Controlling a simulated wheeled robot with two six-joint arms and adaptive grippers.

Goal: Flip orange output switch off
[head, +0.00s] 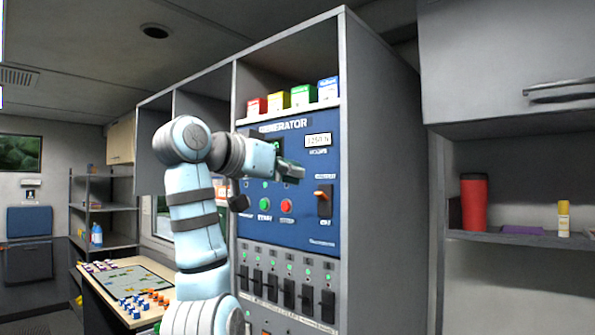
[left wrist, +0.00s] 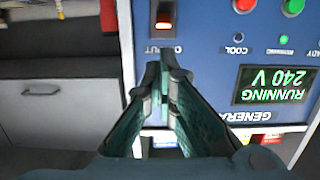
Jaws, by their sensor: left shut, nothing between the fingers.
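The orange output switch (head: 323,197) sits in a dark housing at the right of the blue generator panel (head: 270,225). Its orange part shows near the housing's upper end. In the left wrist view, where the panel appears upside down, the switch (left wrist: 163,18) is at the top edge, its orange part lit. My left gripper (head: 300,172) is shut and empty, in front of the panel, up and left of the switch in the head view. In the left wrist view its fingertips (left wrist: 163,62) point toward the switch with a gap in the picture. My right gripper is not in view.
Green (head: 265,204) and red (head: 287,205) buttons sit left of the switch. A row of black breakers (head: 289,292) lies below. The display (left wrist: 277,84) reads running, 240 V. Coloured boxes (head: 302,95) stand above; a shelf with a red tumbler (head: 474,203) is at right.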

